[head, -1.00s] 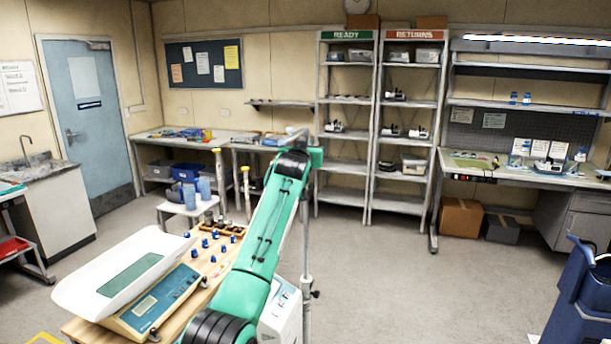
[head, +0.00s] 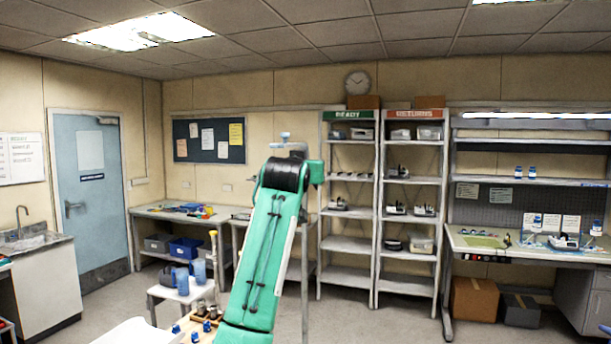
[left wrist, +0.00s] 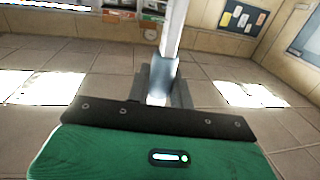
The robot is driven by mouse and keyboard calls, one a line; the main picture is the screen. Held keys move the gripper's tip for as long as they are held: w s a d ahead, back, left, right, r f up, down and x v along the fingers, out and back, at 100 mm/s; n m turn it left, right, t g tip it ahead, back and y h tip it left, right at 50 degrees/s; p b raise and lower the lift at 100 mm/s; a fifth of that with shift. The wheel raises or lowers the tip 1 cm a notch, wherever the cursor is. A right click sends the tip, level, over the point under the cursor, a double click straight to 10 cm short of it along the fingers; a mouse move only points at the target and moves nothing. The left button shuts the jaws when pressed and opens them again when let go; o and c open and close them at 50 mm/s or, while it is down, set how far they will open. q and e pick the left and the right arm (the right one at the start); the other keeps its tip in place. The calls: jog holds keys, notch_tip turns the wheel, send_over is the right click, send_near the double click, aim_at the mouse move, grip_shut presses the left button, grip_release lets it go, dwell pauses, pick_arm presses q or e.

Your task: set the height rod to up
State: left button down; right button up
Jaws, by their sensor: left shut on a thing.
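The height rod (left wrist: 174,28) is a pale metal pole. My left gripper (left wrist: 161,72) is shut on the rod. In the head view the green left arm rises in the middle, with the gripper end (head: 299,158) at its top, partly hidden by the wrist. A small metal top piece (head: 286,137) shows just above it. My right gripper is not in view.
Ready and returns shelves (head: 378,210) stand behind the arm. A workbench (head: 475,244) is at the right and a small stool with blue cups (head: 199,272) at the left. The space above the gripper looks clear up to the ceiling.

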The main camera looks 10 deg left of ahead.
pick_arm(q)
jog(key=c, duration=1.3)
grip_release()
jog(key=shift+s+f+b, duration=0.2)
jog(key=shift+s+b, duration=0.25)
jog(key=shift+b, duration=0.05)
jog(key=s+b, duration=0.2)
jog(key=s, duration=0.2)
jog(key=s+b, duration=0.2)
jog(key=s, duration=0.2)
jog(key=s+b, duration=0.2)
jog(key=s, duration=0.3)
jog(key=shift+a+r+b, duration=0.2)
jog(key=shift+a+b, duration=0.05)
jog(key=shift+b, duration=0.15)
jog(key=shift+w, duration=0.1)
